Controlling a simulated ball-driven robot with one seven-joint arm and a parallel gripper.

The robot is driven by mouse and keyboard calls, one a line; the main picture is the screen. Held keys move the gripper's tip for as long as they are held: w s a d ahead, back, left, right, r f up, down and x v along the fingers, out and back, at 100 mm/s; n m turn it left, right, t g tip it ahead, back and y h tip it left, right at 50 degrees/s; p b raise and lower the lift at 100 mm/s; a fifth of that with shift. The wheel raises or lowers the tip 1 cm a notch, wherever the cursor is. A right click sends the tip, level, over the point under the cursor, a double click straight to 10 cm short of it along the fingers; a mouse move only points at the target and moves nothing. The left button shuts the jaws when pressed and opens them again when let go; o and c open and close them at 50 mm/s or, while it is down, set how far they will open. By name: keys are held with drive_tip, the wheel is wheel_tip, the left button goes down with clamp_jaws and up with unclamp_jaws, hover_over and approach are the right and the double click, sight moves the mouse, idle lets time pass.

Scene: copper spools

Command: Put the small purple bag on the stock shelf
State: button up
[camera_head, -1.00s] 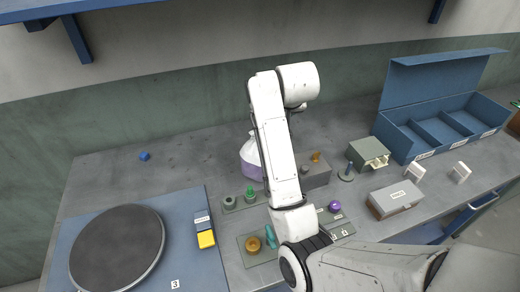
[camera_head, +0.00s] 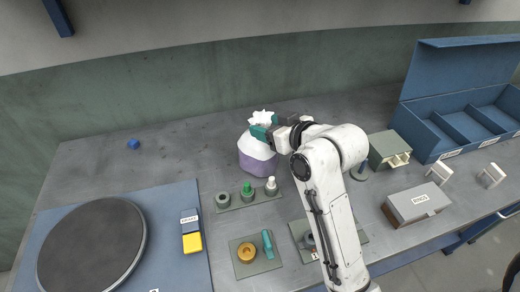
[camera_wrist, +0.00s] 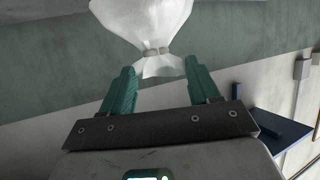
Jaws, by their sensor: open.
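The small bag (camera_head: 258,158) stands upright on the worktop against the back. It is purple below and white above, with a gathered white top. My gripper (camera_head: 263,124) is at its neck, reaching in from the right, with teal fingers. In the wrist view, the bag's white upper part (camera_wrist: 143,20) and tied neck lie at or just beyond the tips of my open gripper (camera_wrist: 158,73), with the frill between them. Contact cannot be told. A blue wall-shelf bracket (camera_head: 57,17) shows at the top left; the stock shelf itself is not clearly seen.
A green peg (camera_head: 247,188) and a white peg (camera_head: 271,185) stand just in front of the bag. A round dark plate (camera_head: 88,248) is at left. A blue compartment box (camera_head: 440,128) and a grey box (camera_head: 418,203) are at right. The back-left worktop is mostly clear.

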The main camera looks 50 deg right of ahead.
sight(256, 122)
drive_tip(key=shift+p+x, duration=0.4)
drive_tip(key=shift+x, duration=2.8)
drive_tip(key=shift+s+d+f, duration=0.15)
clamp_jaws()
